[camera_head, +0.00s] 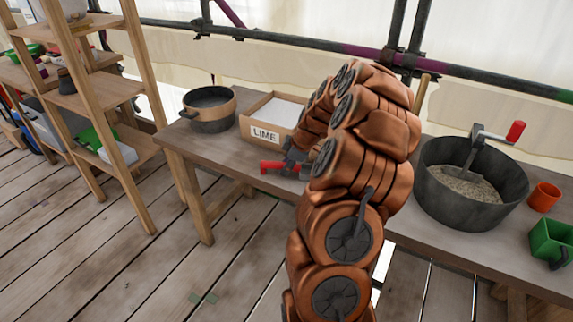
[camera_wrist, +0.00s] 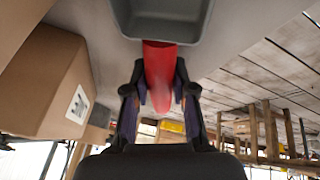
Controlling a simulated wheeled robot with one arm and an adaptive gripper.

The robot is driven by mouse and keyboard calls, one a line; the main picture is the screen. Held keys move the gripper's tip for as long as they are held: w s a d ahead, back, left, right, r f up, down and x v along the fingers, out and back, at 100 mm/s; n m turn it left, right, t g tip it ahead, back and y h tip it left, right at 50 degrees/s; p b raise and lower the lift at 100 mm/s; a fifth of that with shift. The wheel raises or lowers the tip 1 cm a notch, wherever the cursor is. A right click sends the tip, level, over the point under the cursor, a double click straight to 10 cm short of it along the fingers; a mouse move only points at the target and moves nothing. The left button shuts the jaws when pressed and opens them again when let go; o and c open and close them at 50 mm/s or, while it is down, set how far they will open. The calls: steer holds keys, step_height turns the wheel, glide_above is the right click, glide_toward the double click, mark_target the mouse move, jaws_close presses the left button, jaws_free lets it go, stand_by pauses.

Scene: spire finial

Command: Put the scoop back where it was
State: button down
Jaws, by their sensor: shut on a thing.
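The held scoop has a grey pan (camera_wrist: 165,22) and a red handle (camera_wrist: 160,75) in the wrist view. My gripper (camera_wrist: 158,95) is shut on this handle, one finger on each side. In the head view the red handle (camera_head: 272,167) shows just in front of the LIME box, by the table's front edge. My gripper (camera_head: 292,160) is partly hidden there by my copper arm, which also hides most of the pan. I cannot tell whether the scoop touches the table. A grey tool with a red grip (camera_head: 515,131) stands in the dark tub.
The open LIME box (camera_head: 264,132) with white contents stands on the wooden table (camera_head: 215,145), beside a pot (camera_head: 209,110). The dark tub (camera_head: 440,190) holds grainy material. An orange cup (camera_head: 543,196) and green container (camera_head: 553,241) stand right of it. Wooden shelves (camera_head: 105,92) stand left.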

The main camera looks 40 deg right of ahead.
steer(key=shift+f, duration=0.15)
steer(key=c, duration=1)
jaws_free()
steer(key=shift+o, duration=0.2)
steer(key=shift+r, duration=0.3)
steer(key=b+v, duration=0.1)
steer(key=v, duration=1.1)
